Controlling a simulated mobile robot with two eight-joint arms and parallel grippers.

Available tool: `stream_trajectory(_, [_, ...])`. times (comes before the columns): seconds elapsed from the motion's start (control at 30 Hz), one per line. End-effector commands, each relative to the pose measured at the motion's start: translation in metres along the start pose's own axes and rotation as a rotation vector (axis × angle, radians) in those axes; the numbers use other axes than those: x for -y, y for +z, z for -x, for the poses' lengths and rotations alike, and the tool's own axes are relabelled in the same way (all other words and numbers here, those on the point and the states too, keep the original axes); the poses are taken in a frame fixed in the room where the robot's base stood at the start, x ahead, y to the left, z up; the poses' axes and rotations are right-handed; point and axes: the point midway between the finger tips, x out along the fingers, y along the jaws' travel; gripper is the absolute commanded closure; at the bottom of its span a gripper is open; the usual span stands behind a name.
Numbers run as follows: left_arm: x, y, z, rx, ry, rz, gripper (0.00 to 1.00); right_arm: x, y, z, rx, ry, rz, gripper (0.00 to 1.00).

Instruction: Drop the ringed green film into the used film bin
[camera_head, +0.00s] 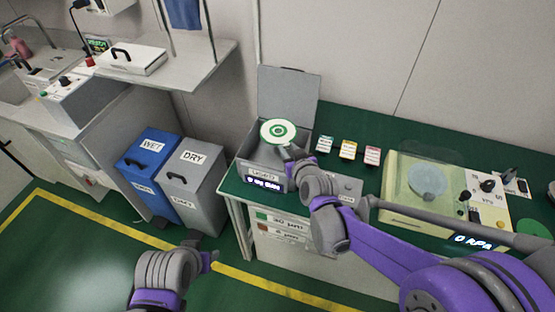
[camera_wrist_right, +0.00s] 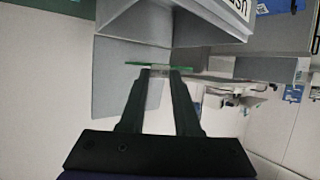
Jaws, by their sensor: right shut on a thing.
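The ringed green film (camera_head: 278,131) is a pale disc with a green rim and green rings around its centre. My right gripper (camera_head: 290,150) is shut on its near edge and holds it above a grey box (camera_head: 244,150) with a raised lid. In the right wrist view the film (camera_wrist_right: 134,63) is a thin green edge between the fingertips of my right gripper (camera_wrist_right: 160,72). My left gripper (camera_head: 208,258) is low over the floor, its jaw opening unclear. A blue bin marked WET (camera_head: 135,172) and a grey bin marked DRY (camera_head: 205,195) stand left of the bench.
Several small labelled packs (camera_head: 348,149) lie on the green bench top (camera_head: 335,119). A pale machine with a round plate (camera_head: 428,180) stands to the right. A shelf with a white case (camera_head: 133,60) hangs above the bins. Yellow-lined floor (camera_head: 60,255) is clear at left.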

Motion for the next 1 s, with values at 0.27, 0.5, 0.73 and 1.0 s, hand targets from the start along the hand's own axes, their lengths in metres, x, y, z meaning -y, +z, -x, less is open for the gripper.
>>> stream_trajectory(0.27, [0.000, 0.019, -0.023, 0.013, 0.000, 0.000, 0.50, 0.000, 0.035, -0.014, 0.002, 0.001, -0.001, 1.00])
stream_trajectory(0.5, [0.000, 0.023, -0.028, 0.016, 0.000, 0.000, 0.50, -0.001, 0.044, -0.018, 0.000, 0.001, -0.001, 1.00])
stream_trajectory(0.73, [0.000, 0.023, -0.028, 0.015, 0.000, 0.000, 0.50, -0.001, 0.043, -0.018, 0.000, 0.001, -0.001, 0.60])
stream_trajectory(1.0, [0.000, 0.023, -0.028, 0.015, 0.000, 0.000, 0.50, -0.001, 0.043, -0.018, 0.000, 0.001, -0.001, 0.34])
